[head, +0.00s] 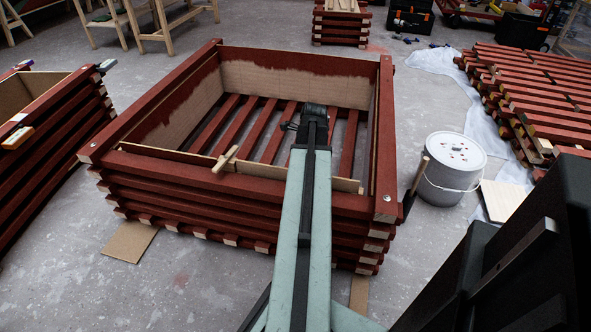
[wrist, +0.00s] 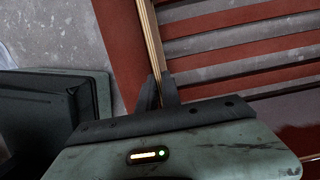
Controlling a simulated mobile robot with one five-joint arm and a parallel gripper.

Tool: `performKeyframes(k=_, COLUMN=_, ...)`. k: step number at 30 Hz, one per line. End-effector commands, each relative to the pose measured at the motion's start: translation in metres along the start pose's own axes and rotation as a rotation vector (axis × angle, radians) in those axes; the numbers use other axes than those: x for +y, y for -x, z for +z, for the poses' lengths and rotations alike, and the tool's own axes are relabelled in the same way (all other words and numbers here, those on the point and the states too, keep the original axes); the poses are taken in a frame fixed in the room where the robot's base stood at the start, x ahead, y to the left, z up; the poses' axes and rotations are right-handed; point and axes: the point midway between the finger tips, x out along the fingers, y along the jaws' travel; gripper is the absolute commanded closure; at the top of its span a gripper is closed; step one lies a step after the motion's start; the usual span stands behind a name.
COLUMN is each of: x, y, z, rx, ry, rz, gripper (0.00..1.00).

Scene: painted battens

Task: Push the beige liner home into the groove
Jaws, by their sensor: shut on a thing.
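The beige liner (head: 265,172) is a thin panel standing along the inside of the front wall of the red slatted crate (head: 190,195). Its upper edge shows on both sides of my arm in the head view. In the wrist view its layered edge (wrist: 151,40) runs beside the red rail (wrist: 122,45) to my gripper (wrist: 161,92). My gripper is shut on this edge, with a dark finger on either side. The groove is hidden, so I cannot tell how deep the liner sits.
A small wooden clamp-like piece (head: 225,159) straddles the front edge left of my arm. Beige panels line the back (head: 300,82) and left inside walls. A lidded bucket (head: 453,165) stands right of the crate. Stacked red battens (head: 540,95) lie farther right.

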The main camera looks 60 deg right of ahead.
Motion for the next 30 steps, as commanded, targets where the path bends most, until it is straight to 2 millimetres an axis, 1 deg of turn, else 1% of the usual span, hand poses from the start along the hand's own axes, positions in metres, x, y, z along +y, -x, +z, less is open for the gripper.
performKeyframes(k=14, x=0.0, y=-0.012, z=-0.002, rx=0.0, ry=0.0, rz=0.0, gripper=1.0)
performKeyframes(k=15, x=0.0, y=-0.011, z=-0.002, rx=0.0, ry=0.0, rz=0.0, gripper=0.84)
performKeyframes(k=17, x=0.0, y=-0.011, z=-0.002, rx=0.0, ry=0.0, rz=0.0, gripper=0.67)
performKeyframes(k=26, x=0.0, y=-0.011, z=-0.002, rx=0.0, ry=0.0, rz=0.0, gripper=0.67)
performKeyframes(k=30, x=0.0, y=-0.006, z=-0.001, rx=0.0, ry=0.001, rz=0.0, gripper=0.67)
